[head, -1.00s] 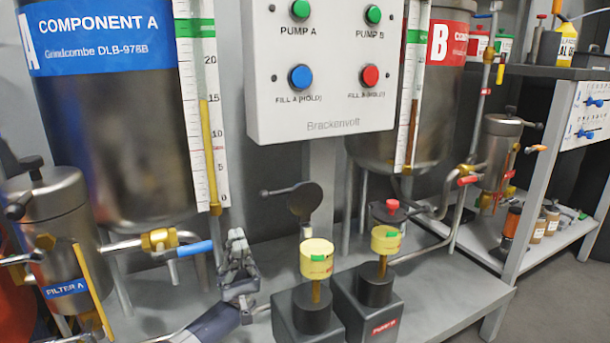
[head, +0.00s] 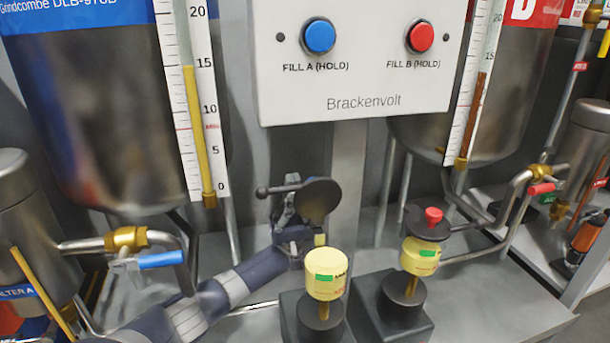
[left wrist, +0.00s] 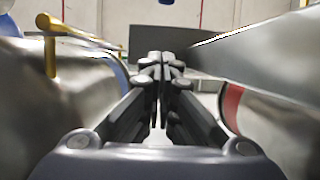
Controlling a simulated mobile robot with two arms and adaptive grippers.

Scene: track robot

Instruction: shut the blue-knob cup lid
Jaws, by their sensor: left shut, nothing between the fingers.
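The left yellow cup (head: 326,275) stands on a dark pump block. Its lid is a dark round disc (head: 320,201), standing raised above the cup, so the cup is open. No blue knob shows; the lid's far side is hidden. My left gripper (head: 289,186) is just left of and behind the disc, overlapping it in the head view; I cannot tell if they touch. In the left wrist view its fingers (left wrist: 159,62) are together and empty. My right gripper is not in view.
The right cup (head: 420,257) has a dark lid with a red knob (head: 433,215) over it. A blue-handled valve (head: 161,260) is at left, near my left arm. The control panel (head: 360,80) and its post are behind. The bench right of the pumps (head: 500,300) is clear.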

